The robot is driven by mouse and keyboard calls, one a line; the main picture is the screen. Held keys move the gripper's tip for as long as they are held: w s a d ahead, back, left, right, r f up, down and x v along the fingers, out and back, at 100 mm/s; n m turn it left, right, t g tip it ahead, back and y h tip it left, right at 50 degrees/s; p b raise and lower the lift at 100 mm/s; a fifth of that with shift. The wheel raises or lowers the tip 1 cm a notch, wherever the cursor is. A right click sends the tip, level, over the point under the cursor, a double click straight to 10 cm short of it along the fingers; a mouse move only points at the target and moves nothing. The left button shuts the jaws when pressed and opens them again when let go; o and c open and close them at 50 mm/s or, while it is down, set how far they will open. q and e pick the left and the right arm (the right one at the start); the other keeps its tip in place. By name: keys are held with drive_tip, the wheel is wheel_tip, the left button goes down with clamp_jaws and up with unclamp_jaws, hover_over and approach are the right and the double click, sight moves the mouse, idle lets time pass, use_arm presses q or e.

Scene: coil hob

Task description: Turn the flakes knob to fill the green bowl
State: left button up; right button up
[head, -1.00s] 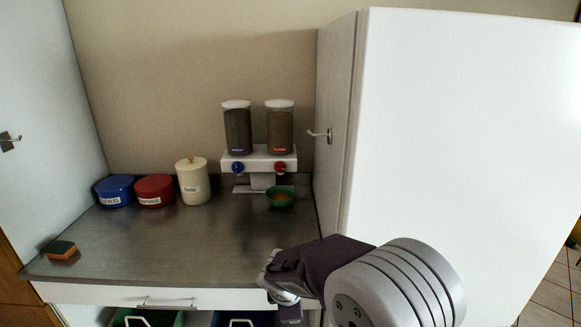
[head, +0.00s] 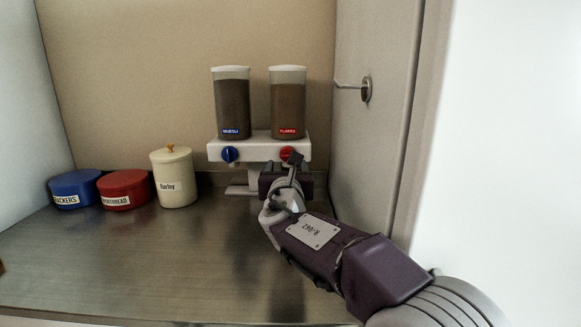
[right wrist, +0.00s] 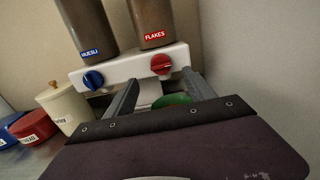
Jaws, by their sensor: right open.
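The red flakes knob (head: 287,153) sits on the right of the dispenser's white front, under the container labelled FLAKES (head: 288,105). It also shows in the right wrist view (right wrist: 161,65). The green bowl (right wrist: 172,100) is below the knob in the right wrist view, partly hidden by my gripper; in the head view my arm hides it. My right gripper (right wrist: 160,82) is open, its fingers pointing at the dispenser just below the knob, apart from each other with nothing seen between them held. My left gripper is not in view.
The blue muesli knob (head: 229,155) is left of the red one. A cream canister (head: 174,178), a red tin (head: 124,190) and a blue tin (head: 75,189) stand left. An open cabinet door (head: 375,130) is close on the right. The front counter is clear.

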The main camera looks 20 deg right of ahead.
sight(287, 155)
drive_tip(key=p+x, duration=0.1)
drive_tip(key=x, duration=0.8)
drive_tip(key=shift+w+d+p, duration=0.1)
drive_tip(key=shift+w+p, duration=0.05)
drive_tip(key=shift+p, duration=0.25)
drive_tip(key=shift+f, duration=0.1)
drive_tip(key=c, duration=1.3)
drive_tip(key=shift+c, duration=0.2)
